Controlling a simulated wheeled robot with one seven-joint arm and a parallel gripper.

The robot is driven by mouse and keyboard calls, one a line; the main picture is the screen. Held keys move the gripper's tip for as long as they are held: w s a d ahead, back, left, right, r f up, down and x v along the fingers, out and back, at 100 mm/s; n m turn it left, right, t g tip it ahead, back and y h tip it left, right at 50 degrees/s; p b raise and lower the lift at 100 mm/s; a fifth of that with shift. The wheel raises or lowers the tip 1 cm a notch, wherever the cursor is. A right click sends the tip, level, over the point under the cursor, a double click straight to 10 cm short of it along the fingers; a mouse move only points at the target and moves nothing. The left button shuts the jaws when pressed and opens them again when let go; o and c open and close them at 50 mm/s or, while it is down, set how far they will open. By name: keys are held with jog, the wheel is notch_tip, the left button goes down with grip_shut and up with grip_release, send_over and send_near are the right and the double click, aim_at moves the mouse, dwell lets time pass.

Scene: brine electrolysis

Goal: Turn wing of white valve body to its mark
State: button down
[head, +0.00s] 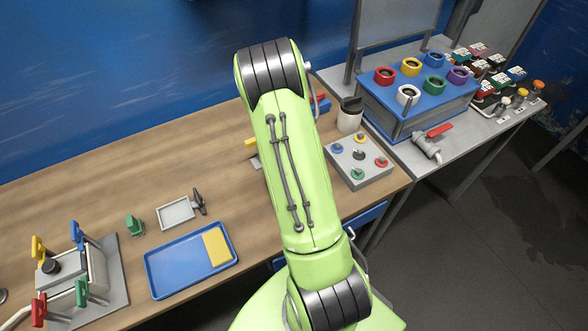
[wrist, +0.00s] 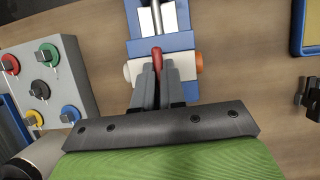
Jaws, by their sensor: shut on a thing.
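In the wrist view my gripper (wrist: 157,70) is shut on a small upright red wing (wrist: 157,53) at the middle of a blue fixture (wrist: 183,45). A white end (wrist: 128,73) sticks out on the left of the fixture and an orange end (wrist: 199,63) on the right. The fingers hide most of the part between them, and I cannot make out a mark. In the head view my arm covers the gripper and most of this fixture.
A grey box with coloured knobs (wrist: 52,80) stands left of the fixture; the head view shows it right of my arm (head: 345,172). A white jar with a black lid (head: 349,120) stands behind it. A blue tray (head: 165,280) lies left of my arm on partly clear wood.

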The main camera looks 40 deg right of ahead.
jog(key=shift+f, duration=0.15)
jog(key=c, duration=1.2)
grip_release()
jog(key=p+v, duration=0.2)
jog(key=v, duration=1.3)
jog(key=shift+w+r, duration=0.2)
jog(key=shift+r, duration=0.15)
jog(key=shift+d, duration=0.1)
